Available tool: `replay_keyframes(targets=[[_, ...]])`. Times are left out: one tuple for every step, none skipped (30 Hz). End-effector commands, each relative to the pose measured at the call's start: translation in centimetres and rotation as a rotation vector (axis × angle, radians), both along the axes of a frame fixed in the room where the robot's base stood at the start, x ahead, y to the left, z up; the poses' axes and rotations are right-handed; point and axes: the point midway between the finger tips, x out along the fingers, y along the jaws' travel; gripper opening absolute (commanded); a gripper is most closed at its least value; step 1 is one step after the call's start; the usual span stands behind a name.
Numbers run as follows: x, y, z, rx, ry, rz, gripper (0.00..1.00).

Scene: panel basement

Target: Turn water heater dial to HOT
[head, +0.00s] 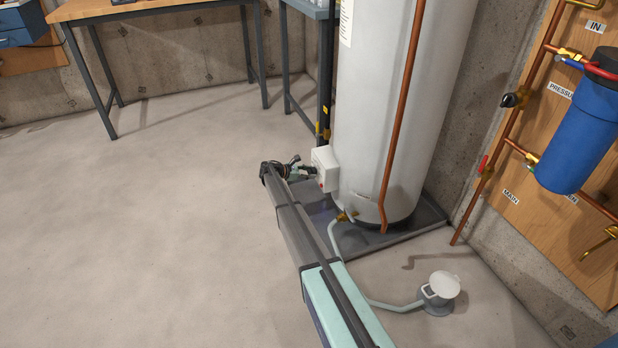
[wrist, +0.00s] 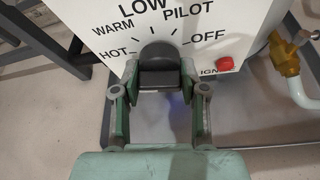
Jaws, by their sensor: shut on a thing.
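The water heater (head: 385,110) is a tall white tank standing in a grey drain pan at the centre right of the head view. A white control box (head: 325,168) sits low on its left side. In the wrist view the box face (wrist: 245,20) reads HOT, WARM, LOW, PILOT and OFF around a black dial (wrist: 158,65). My gripper (wrist: 158,88) is shut on the dial, one finger on each side. The dial's pointer mark is not clear, so I cannot tell its setting. In the head view my gripper (head: 303,171) reaches the box from the left.
A red igniter button (wrist: 225,64) sits right of the dial. A brass valve (wrist: 285,55) is beyond it. A copper pipe (head: 400,100) runs down the tank's front. A small white pump (head: 441,290) stands on the floor. The floor at left is clear.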

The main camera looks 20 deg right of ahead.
Motion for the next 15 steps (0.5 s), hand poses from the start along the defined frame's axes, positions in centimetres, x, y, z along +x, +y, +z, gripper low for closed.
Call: replay_keyframes(targets=[[0.1,-0.23,-0.17,-0.001,0.011,0.0,0.08],[0.08,-0.23,-0.15,-0.001,0.018,-0.001,0.08],[0.07,-0.23,-0.12,-0.001,0.025,0.0,0.08],[0.07,-0.23,-0.09,-0.001,0.029,0.0,0.08],[0.06,-0.23,-0.07,-0.001,0.032,0.0,0.08],[0.06,-0.23,-0.04,0.0,0.036,0.0,0.08],[0.05,-0.23,-0.02,0.0,0.038,0.0,0.08],[0.05,-0.24,0.0,0.0,0.04,0.0,0.08],[0.05,-0.23,0.02,0.0,0.041,0.0,0.08],[0.05,-0.23,0.04,0.0,0.041,0.0,0.08],[0.05,-0.23,0.05,0.0,0.042,0.001,0.08],[0.05,-0.24,0.06,0.0,0.041,0.0,0.08],[0.05,-0.24,0.06,0.0,0.041,0.0,0.08],[0.05,-0.24,0.06,0.0,0.041,0.0,0.08],[0.05,-0.24,0.07,0.0,0.041,0.0,0.08]])
